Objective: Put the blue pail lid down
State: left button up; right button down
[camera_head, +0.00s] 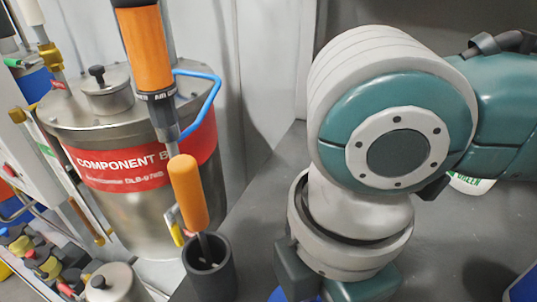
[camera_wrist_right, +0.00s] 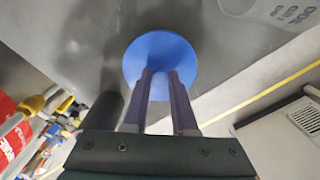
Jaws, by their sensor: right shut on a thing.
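The blue pail lid (camera_wrist_right: 160,48) is a round disc at the tips of my right gripper (camera_wrist_right: 162,76) in the right wrist view. The two fingers are shut on it, and the disc faces the wrist camera. Behind it is a grey surface; I cannot tell whether the lid touches it or hangs above it. In the head view my right arm comes in from the right and hides most of the lid; a blue sliver (camera_head: 278,295) shows at the bottom edge under the wrist. My left gripper is not in view.
A dark cup (camera_head: 211,273) holding an orange-handled tool (camera_head: 188,192) stands left of my right wrist. A steel tank (camera_head: 125,205) with a red label stands behind it. A white container (camera_head: 470,184) is partly hidden behind my arm. Grey surface (camera_head: 440,250) right of the wrist is clear.

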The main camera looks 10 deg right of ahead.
jog(key=shift+f, duration=1.15)
jog(key=shift+f, duration=0.15)
jog(key=c, duration=0.7)
grip_release()
jog(key=shift+r, duration=0.4)
notch_tip(320, 180, up, 12)
jog(key=p, duration=0.2)
jog(key=shift+f, duration=0.2)
jog(key=shift+a, duration=0.1)
